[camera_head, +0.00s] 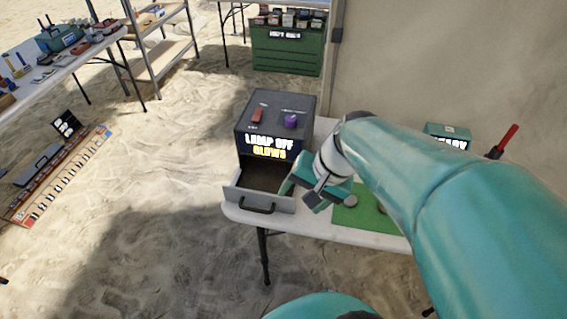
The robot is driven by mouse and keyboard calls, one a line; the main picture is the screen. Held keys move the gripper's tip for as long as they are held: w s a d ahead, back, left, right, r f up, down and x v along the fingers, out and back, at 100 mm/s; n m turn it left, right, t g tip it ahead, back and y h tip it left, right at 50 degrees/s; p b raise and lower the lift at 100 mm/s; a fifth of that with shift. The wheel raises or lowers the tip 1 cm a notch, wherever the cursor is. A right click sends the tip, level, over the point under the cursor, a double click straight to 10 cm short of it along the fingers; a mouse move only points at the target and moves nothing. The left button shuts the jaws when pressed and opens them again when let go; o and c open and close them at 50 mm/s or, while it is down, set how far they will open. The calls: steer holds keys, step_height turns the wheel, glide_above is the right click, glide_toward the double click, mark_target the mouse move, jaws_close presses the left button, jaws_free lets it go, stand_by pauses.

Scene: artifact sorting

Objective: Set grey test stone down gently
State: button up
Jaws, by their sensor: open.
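A small grey round stone (351,201) lies on the green mat (366,221) on the white table, just right of my gripper. I cannot tell for sure that it is the grey test stone. My gripper (301,197) is teal, open, and points down beside the right side of the pulled-out drawer (240,197). Nothing shows between its fingers. My arm hides part of the mat and the right side of the table.
A dark box (275,125) labelled "LAMP OFF GLOWS" stands above the open drawer, with a red and a purple piece on top. A teal box (447,136) stands at the table's right. A green cabinet (287,52) and side tables stand further back on sand.

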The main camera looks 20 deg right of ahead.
steer(key=s+a+r+n+t+h, duration=0.2)
steer(key=a+r+n+h, duration=0.1)
steer(key=r+n, duration=0.4)
steer(key=shift+s+a+r+n+t+h, duration=0.2)
steer(key=shift+a+r+n+t+h, duration=0.15)
steer(key=shift+r, duration=0.35)
steer(key=shift+d, duration=0.1)
